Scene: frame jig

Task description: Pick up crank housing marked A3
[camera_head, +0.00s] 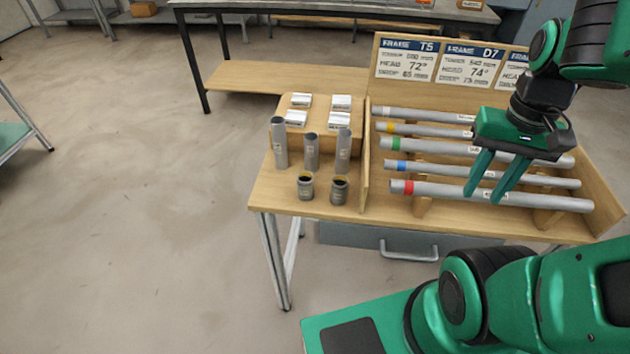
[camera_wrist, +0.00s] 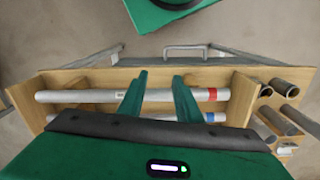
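Two short dark-grey cylinders with yellowish rims, a left one (camera_head: 305,189) and a right one (camera_head: 339,192), stand upright at the front left of the wooden bench. They look like crank housings, but any markings are too small to read, so I cannot tell which is A3. Dark cylinder ends also show at the right edge of the wrist view (camera_wrist: 281,86). My gripper (camera_head: 484,194) is open and empty. It is above the long tubes on the right side of the bench, well to the right of the short cylinders. Its spread fingers also show in the wrist view (camera_wrist: 158,80).
Three taller grey tubes (camera_head: 312,150) stand just behind the short cylinders. Behind those, a wooden block (camera_head: 318,112) carries several white-labelled pieces. A divider (camera_head: 365,165) separates them from long grey tubes with coloured bands (camera_head: 430,187). Frame cards (camera_head: 405,60) stand on the back board.

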